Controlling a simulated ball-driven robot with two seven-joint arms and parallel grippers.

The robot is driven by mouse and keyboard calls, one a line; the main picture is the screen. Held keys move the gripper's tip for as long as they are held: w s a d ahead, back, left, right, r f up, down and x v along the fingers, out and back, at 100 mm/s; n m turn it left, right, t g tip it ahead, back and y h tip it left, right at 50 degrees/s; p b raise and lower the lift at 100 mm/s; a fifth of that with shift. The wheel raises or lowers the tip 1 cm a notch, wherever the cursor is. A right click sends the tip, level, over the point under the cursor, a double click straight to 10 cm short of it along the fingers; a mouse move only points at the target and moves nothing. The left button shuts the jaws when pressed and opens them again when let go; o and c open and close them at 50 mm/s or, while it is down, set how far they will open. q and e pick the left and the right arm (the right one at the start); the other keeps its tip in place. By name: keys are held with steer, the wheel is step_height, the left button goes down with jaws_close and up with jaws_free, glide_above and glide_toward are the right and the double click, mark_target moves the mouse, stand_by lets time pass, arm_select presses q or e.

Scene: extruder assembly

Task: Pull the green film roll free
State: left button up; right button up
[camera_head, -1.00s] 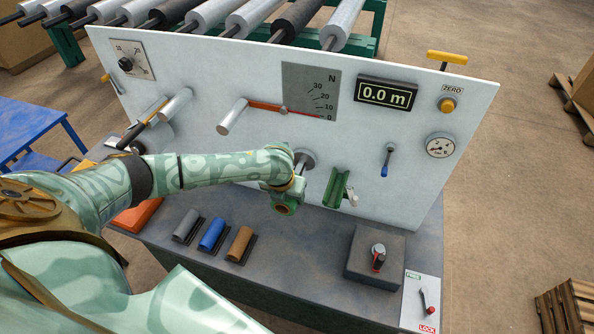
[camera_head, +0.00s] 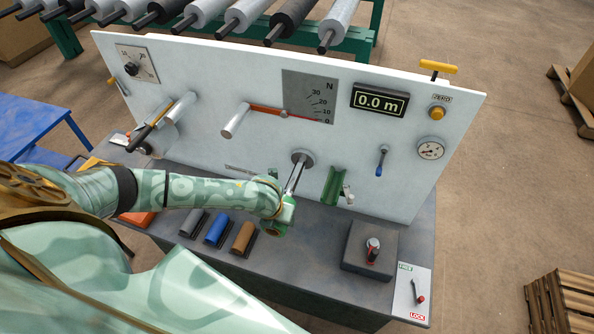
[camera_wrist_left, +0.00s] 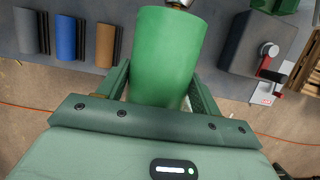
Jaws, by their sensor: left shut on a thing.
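The green film roll (camera_wrist_left: 166,52) fills the top middle of the left wrist view, between the two green fingers of my left gripper (camera_wrist_left: 160,88), which is shut on it. In the head view the roll (camera_head: 286,212) shows only in part beside my left gripper (camera_head: 277,208); my wrist hides the rest. A bare metal spindle (camera_head: 294,177) runs from its round flange (camera_head: 302,158) on the white panel towards the roll. I cannot tell whether the spindle's tip is still inside the roll. My right gripper is not in view.
A green trough (camera_head: 333,186) with a clamp is on the panel right of the spindle. Grey, blue (camera_head: 216,229) and brown (camera_head: 243,237) rolls lie on the bench. A grey block with a knob (camera_head: 372,247) and a FREE/LOCK lever (camera_head: 416,293) stand further right.

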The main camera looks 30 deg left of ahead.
arm_select(q)
steer(key=s+d+p, duration=0.1)
steer(key=s+p, duration=0.3)
steer(key=s, duration=0.3)
steer(key=shift+d, duration=0.4)
